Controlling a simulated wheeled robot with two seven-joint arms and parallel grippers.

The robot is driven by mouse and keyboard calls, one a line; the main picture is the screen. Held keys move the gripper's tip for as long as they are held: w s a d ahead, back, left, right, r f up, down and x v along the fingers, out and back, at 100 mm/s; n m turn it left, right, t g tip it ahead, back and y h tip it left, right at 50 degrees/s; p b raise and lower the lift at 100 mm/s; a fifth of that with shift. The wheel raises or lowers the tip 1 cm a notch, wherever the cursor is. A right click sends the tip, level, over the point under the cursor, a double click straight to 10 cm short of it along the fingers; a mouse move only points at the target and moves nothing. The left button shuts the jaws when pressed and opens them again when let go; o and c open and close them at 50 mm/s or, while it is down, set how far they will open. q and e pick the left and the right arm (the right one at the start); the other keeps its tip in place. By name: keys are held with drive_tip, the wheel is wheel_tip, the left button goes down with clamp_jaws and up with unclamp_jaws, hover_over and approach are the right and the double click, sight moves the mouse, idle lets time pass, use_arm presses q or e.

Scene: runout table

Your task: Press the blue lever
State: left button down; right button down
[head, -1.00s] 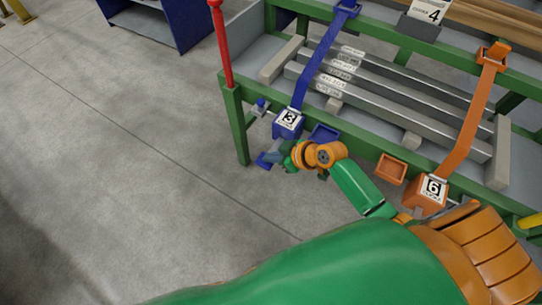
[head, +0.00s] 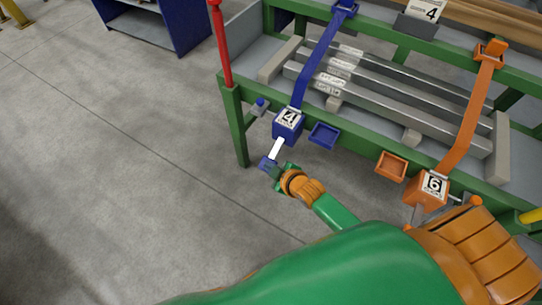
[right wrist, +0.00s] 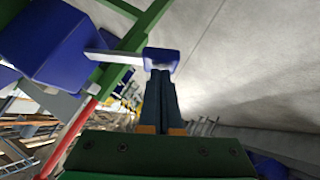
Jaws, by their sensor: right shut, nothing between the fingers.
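The blue lever has a pale shaft (head: 276,150) and a blue end pad (head: 267,163). It slants down from a blue box (head: 288,124) marked 4 on the table's front. The pad (right wrist: 162,58) and the blue box (right wrist: 58,40) also show in the right wrist view. My right gripper (head: 275,172) is shut and empty, just beside the pad. In the right wrist view its fingertips (right wrist: 160,76) meet the pad's near edge in the picture; I cannot tell if they touch. My left gripper is not in view.
The green table frame (head: 238,125) carries several grey bars (head: 400,105). A blue tray (head: 323,135), an orange tray (head: 391,166) and an orange box (head: 430,188) marked 6 hang at its front. A red post (head: 221,45) stands at the corner.

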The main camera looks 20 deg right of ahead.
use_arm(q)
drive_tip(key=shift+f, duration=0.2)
use_arm(e)
drive_tip(key=shift+d+f, duration=0.15)
drive_tip(key=shift+f, duration=0.45)
